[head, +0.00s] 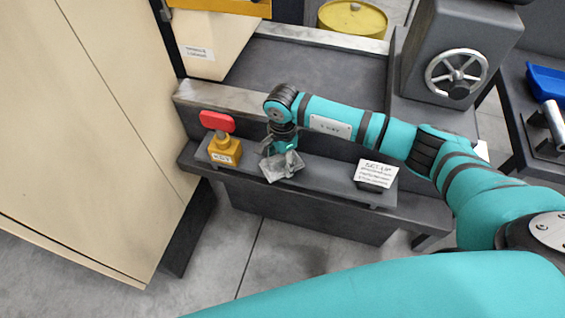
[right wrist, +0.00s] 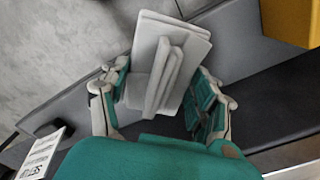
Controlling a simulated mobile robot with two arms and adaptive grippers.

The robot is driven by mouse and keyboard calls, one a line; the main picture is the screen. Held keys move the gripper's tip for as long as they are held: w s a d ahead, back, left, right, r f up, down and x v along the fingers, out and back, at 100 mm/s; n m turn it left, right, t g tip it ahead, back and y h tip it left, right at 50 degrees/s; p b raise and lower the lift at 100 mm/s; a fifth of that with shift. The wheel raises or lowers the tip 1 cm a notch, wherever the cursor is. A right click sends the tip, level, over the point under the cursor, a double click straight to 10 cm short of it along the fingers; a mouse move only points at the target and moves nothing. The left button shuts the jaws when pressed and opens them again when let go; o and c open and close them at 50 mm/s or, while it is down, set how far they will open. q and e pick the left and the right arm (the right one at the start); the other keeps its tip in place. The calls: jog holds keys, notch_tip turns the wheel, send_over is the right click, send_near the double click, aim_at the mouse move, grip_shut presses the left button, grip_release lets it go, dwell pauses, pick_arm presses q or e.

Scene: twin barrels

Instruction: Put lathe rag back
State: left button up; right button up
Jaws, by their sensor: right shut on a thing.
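The lathe rag (head: 281,168) is a light grey folded cloth. My right gripper (head: 280,154) is shut on it at the front ledge of the lathe (head: 330,176). In the right wrist view the rag (right wrist: 168,65) sits between the two fingers of the right gripper (right wrist: 160,95), with its folds facing the camera. I cannot tell whether the rag touches the ledge. My left gripper is not in view.
A yellow block with a red top (head: 223,148) stands on the ledge left of the rag. A white set-up card (head: 376,174) stands to the right. A beige cabinet (head: 85,130) is at the left. A handwheel (head: 456,73) is at the upper right.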

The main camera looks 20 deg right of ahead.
aim_at(282, 157)
jog(key=shift+f, duration=1.15)
jog(key=shift+f, duration=0.1)
jog(key=o, duration=1.1)
jog(key=shift+s, duration=0.1)
notch_tip(282, 157, up, 12)
jog(key=shift+r+b, duration=0.15)
jog(key=shift+b, duration=0.2)
